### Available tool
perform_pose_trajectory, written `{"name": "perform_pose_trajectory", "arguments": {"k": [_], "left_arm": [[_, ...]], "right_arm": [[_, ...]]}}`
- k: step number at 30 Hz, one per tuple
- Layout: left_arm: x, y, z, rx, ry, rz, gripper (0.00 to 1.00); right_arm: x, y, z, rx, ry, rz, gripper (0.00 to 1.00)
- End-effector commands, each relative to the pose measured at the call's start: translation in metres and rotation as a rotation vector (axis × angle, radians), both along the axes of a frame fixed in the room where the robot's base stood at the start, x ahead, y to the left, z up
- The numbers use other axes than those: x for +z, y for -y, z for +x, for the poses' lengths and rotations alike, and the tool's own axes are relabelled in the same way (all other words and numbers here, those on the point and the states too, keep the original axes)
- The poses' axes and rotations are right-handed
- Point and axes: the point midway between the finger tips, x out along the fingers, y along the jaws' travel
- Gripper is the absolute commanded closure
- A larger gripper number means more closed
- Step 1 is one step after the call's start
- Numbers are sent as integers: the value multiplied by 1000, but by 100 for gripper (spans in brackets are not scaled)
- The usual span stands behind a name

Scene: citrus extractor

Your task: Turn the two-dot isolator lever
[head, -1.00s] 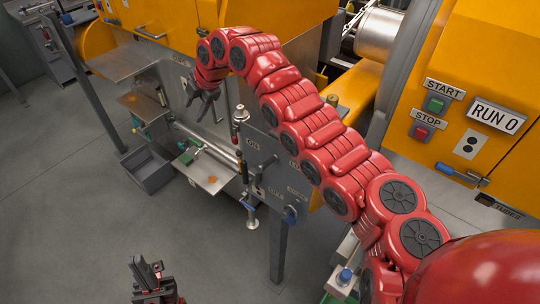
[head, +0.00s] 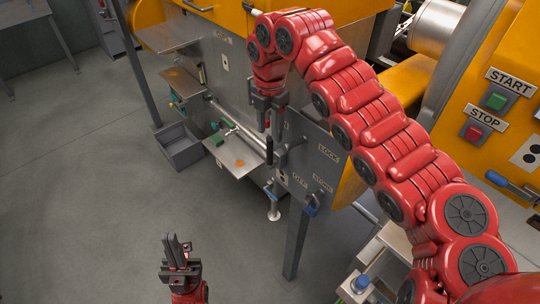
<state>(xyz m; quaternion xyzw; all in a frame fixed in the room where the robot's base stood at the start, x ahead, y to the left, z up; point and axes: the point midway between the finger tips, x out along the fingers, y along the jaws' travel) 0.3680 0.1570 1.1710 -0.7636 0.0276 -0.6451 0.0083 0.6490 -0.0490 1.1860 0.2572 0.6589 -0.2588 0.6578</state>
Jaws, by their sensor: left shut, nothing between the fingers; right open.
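A grey panel (head: 325,170) in the middle carries small labels, one reading LOCK, and a small plate with two dark dots (head: 283,177). An upright lever with a black grip (head: 270,150) stands at the panel's left side; its lower part and pivot are hard to make out. My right gripper (head: 269,130) points down just above the black grip. It is open, its fingers near the grip's top; I cannot tell whether they touch it. My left gripper (head: 176,240) is shut and empty, pointing up over the floor at the bottom, far from the panel.
A metal tray (head: 236,155) and a grey bin (head: 180,146) lie left of the lever. START and STOP buttons (head: 473,132) are at the right.

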Motion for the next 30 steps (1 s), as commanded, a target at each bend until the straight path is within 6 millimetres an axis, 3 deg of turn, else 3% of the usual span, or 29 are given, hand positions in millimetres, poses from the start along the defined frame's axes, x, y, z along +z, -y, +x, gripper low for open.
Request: {"name": "perform_pose_trajectory", "arguments": {"k": [13,24,26,30], "left_arm": [[13,0,0,0,1,0,100],[13,0,0,0,1,0,100],[13,0,0,0,1,0,100],[13,0,0,0,0,0,100]], "right_arm": [[-58,0,-1,-3,-4,3,47],[-66,-1,0,-1,1,1,47],[-66,-1,0,-1,1,1,54],[-66,-1,0,-1,1,1,79]]}}
